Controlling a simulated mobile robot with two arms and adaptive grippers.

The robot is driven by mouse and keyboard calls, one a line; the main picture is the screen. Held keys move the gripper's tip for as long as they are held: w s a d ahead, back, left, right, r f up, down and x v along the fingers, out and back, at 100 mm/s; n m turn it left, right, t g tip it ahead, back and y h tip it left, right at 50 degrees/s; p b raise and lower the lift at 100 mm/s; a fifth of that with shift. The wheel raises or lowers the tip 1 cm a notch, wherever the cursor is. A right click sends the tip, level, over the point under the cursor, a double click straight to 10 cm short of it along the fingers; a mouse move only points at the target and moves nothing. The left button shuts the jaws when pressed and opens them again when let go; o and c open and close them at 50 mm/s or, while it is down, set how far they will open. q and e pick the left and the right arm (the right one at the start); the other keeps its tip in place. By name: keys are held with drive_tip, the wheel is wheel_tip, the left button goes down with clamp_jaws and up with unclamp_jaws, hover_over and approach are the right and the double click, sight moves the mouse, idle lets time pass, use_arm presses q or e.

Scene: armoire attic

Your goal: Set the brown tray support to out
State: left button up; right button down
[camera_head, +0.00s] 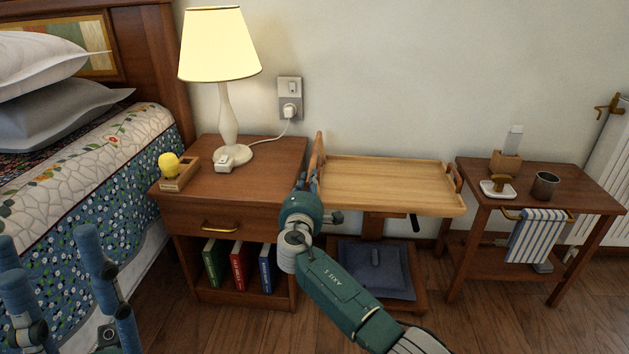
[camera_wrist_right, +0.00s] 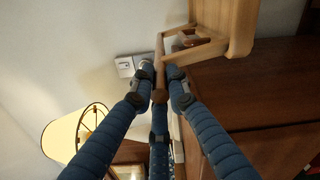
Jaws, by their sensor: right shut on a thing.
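The light wooden tray (camera_head: 390,183) stands level between the nightstand and the side table. It rests on a brown post (camera_head: 373,229), with a dark lever (camera_head: 415,222) under its right side. A raised wooden handle (camera_head: 320,150) stands at the tray's left end. My right gripper (camera_head: 309,182) is at that end, partly hidden behind its own wrist. In the right wrist view, my right gripper (camera_wrist_right: 160,74) is shut on the handle's wooden bar (camera_wrist_right: 160,48). My left gripper (camera_head: 62,268) is at the lower left, fingers apart and empty.
The nightstand (camera_head: 222,190) with a lamp (camera_head: 222,60) is close to the left of the tray. The side table (camera_head: 590,188) with a mug (camera_head: 545,185) stands to the right. A dark cushion (camera_head: 375,268) lies below the tray. The bed (camera_head: 70,210) is at left.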

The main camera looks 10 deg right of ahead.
drive_tip(key=shift+a, duration=0.1)
idle(0.3)
drive_tip(key=c, duration=1.7)
unclamp_jaws()
drive_tip(key=v, duration=1.2)
